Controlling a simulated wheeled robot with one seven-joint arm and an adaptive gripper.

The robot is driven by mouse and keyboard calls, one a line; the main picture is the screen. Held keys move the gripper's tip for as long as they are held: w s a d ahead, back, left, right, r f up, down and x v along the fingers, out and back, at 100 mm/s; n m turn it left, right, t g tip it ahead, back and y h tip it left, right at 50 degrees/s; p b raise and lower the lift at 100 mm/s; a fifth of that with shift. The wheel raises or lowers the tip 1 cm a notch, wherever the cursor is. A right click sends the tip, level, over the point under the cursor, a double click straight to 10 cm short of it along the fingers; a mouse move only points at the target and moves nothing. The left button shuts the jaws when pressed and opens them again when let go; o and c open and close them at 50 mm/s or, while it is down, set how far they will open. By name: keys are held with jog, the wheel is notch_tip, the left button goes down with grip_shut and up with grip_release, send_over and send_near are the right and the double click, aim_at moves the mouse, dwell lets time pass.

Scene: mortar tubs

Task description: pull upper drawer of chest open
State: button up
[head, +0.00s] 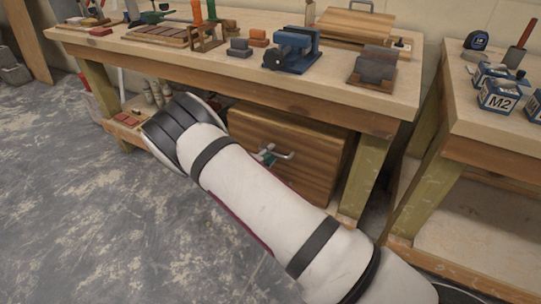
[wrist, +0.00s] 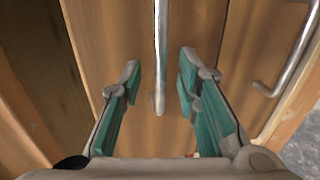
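The wooden chest (head: 315,150) stands under the workbench, its front partly hidden by my arm in the head view. A metal bar handle (head: 285,155) shows on its front beside my gripper (head: 268,157). In the wrist view, my gripper (wrist: 160,72) is open, with one teal finger on each side of the upper drawer's bar handle (wrist: 160,50). Gaps show between the handle and both fingers. The lower drawer's handle (wrist: 290,52) is farther right in the wrist view. The upper drawer looks shut, though much of its front is hidden in the head view.
The workbench (head: 375,107) carries a blue vise (head: 291,50) and other tools above the chest. Its wooden leg (head: 362,175) stands right of the chest. A second bench (head: 470,150) is at the right. The floor (head: 80,190) at left is clear.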

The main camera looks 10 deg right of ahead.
jog(key=shift+w+d+f, duration=0.15)
jog(key=shift+w+d, duration=0.3)
jog(key=shift+w, duration=0.05)
grip_shut()
jog(key=shift+s, duration=0.1)
jog(key=f+p+v, duration=0.1)
jog(key=f+v, duration=0.1)
jog(key=v, duration=0.9)
jog(key=f+p+v, duration=0.1)
jog(key=f+v, duration=0.2)
jog(key=v, duration=0.9)
jog(key=shift+s+a+p, duration=0.3)
jog(key=shift+s+a, duration=0.15)
jog(key=shift+s, duration=0.1)
grip_release()
jog(key=shift+r, duration=0.1)
